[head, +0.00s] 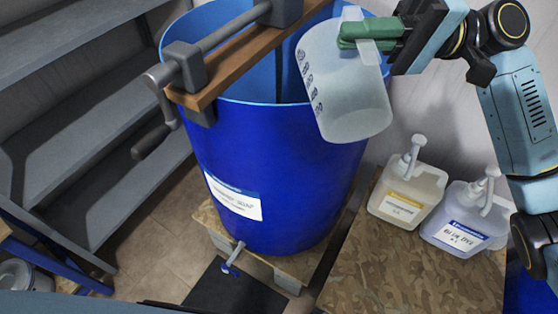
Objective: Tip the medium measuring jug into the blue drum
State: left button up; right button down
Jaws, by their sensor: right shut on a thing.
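The blue drum (270,165) stands open-topped in the middle of the head view, with a label on its front and a small tap low down. The measuring jug (343,88), translucent white with dark scale marks, is at the drum's right rim. It is tilted, with its base towards me and lower right. My right gripper (362,36), with green fingers, is shut on the jug's handle. The jug hides part of the rim and its own mouth, so I cannot tell whether anything is pouring. My left gripper is out of view.
A wooden bar (235,72) with grey clamp fittings and a crank lies across the drum's top. Two dosing bottles, one yellow-labelled (405,195) and one blue-labelled (462,222), stand on a chipboard surface (375,268) at right. Grey shelves (80,105) line the left.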

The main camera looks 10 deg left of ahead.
jog(key=s+f+n+b, duration=0.1)
jog(key=f+b, duration=0.1)
jog(key=b, duration=0.1)
jog(key=shift+s+d+f+n+b, duration=0.15)
jog(key=shift+s+d+n+b, duration=0.15)
jog(key=shift+s+n, duration=0.1)
jog(key=shift+a+r, duration=0.15)
jog(key=shift+r, duration=0.2)
jog(key=n+b, duration=0.2)
jog(key=r+n+b, duration=0.1)
jog(key=n+b, duration=0.1)
jog(key=shift+n, duration=0.3)
jog(key=shift+r+n+b, duration=0.25)
jog(key=shift+n+b, duration=0.65)
jog(key=shift+b, duration=0.05)
jog(key=n+b, duration=0.1)
jog(key=r+n+b, duration=0.1)
jog(key=n, duration=0.1)
jog(key=shift+r, duration=0.1)
jog(key=n+b, duration=0.1)
jog(key=n, duration=0.1)
jog(key=shift+r+n+b, duration=0.3)
jog(key=shift+r+b, duration=0.05)
jog(key=shift+r, duration=0.05)
jog(key=shift+r+n, duration=0.2)
jog(key=shift+n, duration=0.2)
